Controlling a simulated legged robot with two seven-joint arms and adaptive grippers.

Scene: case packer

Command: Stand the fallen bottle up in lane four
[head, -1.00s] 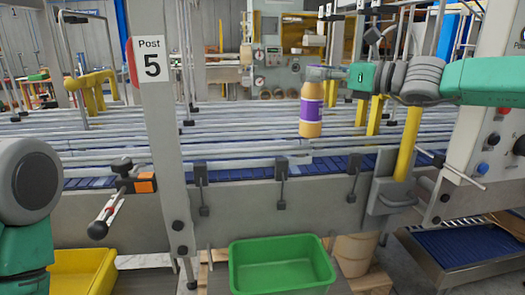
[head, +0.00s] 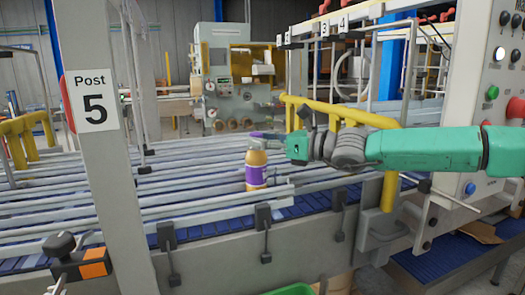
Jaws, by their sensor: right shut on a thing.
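The bottle (head: 256,170) is orange with a purple label and is upright in the head view. My right gripper (head: 264,139) comes in from the right and is shut on the bottle's top, which the fingers partly hide. The bottle's lower end is among the pale lane rails (head: 150,177) of the conveyor. I cannot tell whether its base touches the lane floor or which lane it is in. Small number signs, with 3 and 4 (head: 343,21) readable, hang at the upper right. My left gripper is out of view.
A grey post marked Post 5 (head: 91,100) stands at the left front. A yellow guard rail (head: 340,112) runs behind my right arm. A control panel (head: 490,110) is at the right. The green bin (head: 292,290) shows at the bottom edge.

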